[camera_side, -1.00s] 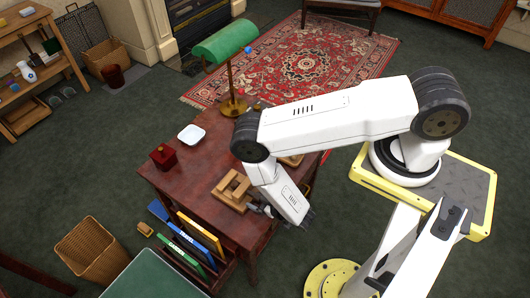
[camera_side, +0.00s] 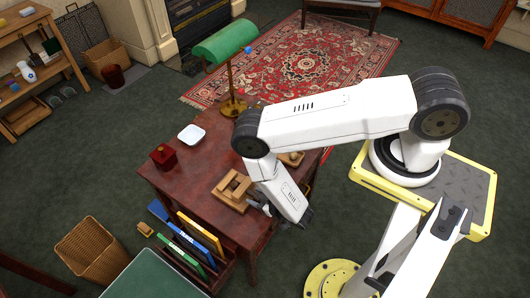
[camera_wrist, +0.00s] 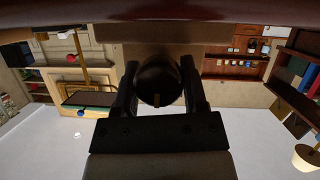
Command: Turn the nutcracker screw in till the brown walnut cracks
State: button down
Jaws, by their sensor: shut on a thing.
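The wooden nutcracker (camera_side: 233,189) lies on the dark red desk (camera_side: 196,180) as a light block frame, left of my gripper (camera_side: 262,207). In the wrist view, my gripper (camera_wrist: 159,78) has its two fingers on either side of a dark round knob (camera_wrist: 158,84), shut on it. The knob has a small pale mark at its lower edge. A tan wooden face of the nutcracker (camera_wrist: 130,50) shows behind the knob. I cannot make out the walnut in either view, nor the screw's shaft behind the knob.
A green-shaded lamp (camera_side: 225,45), a white dish (camera_side: 191,134) and a red box (camera_side: 162,158) stand on the desk. Another wooden item (camera_side: 292,158) is partly hidden by my arm.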

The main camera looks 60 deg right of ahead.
jog(key=shift+m+y, duration=0.7)
jog(key=shift+m, duration=0.2)
jog(key=shift+c, duration=0.7)
grip_release()
jog(key=shift+v, duration=3.9)
jog(key=shift+r, duration=0.1)
